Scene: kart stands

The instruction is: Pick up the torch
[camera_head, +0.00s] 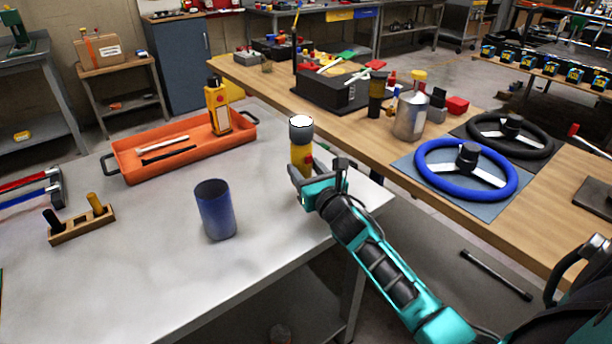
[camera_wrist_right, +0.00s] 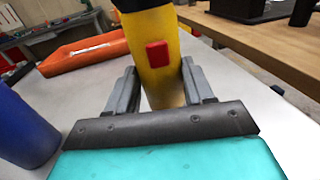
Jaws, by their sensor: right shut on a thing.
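The torch (camera_head: 301,155) is yellow with a red button and a grey head with a pale lens on top. It is upright at the right end of the grey metal table (camera_head: 150,270). My right gripper (camera_head: 305,180) is shut on its yellow body, low down. In the right wrist view the torch (camera_wrist_right: 156,60) stands between the two grey fingers (camera_wrist_right: 158,90), and its head is out of the frame. I cannot tell whether its base touches the table. My left gripper is not in view.
A blue cup (camera_head: 216,212) stands left of the torch. A wooden bench (camera_head: 345,125) with steering wheels (camera_head: 466,168) runs along the right. Bare tabletop lies in front.

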